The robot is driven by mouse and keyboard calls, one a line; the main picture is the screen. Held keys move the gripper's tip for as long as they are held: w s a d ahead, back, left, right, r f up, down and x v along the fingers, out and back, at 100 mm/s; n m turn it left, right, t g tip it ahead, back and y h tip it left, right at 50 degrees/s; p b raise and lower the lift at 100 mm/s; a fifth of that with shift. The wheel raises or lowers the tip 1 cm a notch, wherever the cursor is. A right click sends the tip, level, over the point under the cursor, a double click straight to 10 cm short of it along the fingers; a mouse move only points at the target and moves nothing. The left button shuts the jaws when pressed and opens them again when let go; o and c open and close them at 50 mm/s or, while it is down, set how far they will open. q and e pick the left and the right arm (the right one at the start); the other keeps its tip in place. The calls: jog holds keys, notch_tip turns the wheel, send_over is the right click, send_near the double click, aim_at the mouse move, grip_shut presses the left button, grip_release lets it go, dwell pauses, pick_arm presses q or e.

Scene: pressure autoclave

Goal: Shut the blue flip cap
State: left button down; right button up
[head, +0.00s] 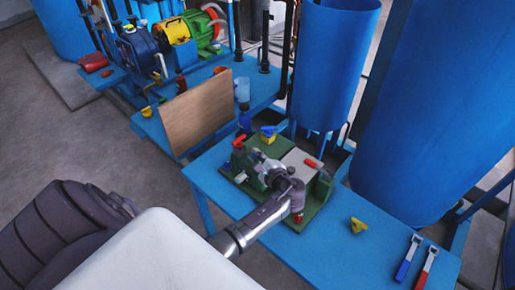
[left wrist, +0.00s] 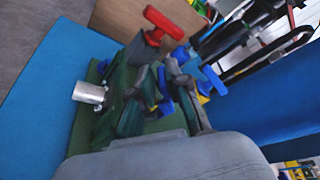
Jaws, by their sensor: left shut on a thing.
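My left gripper (head: 262,160) reaches over the green fixture (head: 228,174) on the blue table in the head view. In the left wrist view its two dark fingers (left wrist: 158,85) are closed around a small blue piece, which looks like the blue flip cap (left wrist: 165,107). The fingers hide most of it, so its angle cannot be told. In the head view the gripper covers the cap. My right gripper is not in view.
A red T-handle (left wrist: 165,24) stands close beyond the fingers. A blue-and-yellow valve (head: 268,132) stands behind the fixture. A yellow-handled piece (head: 358,225) and two levers, blue (head: 405,262) and red (head: 427,268), lie on the right. A brown board (head: 196,113) stands at the left.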

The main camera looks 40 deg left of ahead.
pick_arm(q)
jog(key=n+b, duration=0.1)
jog(key=b, duration=0.2)
jog(key=f+n+t+y+b, duration=0.1)
jog(key=n+b, duration=0.1)
jog(key=b, duration=0.1)
jog(key=f+n+t+b, duration=0.1)
jog(key=n+b, duration=0.1)
jog(key=b, duration=0.1)
jog(key=shift+s+a+y+b, duration=0.1)
jog(key=shift+s+y+b, duration=0.2)
jog(key=shift+b, duration=0.1)
jog(key=shift+r+n+b, duration=0.2)
jog(key=shift+n+b, duration=0.3)
jog(key=shift+b, duration=0.3)
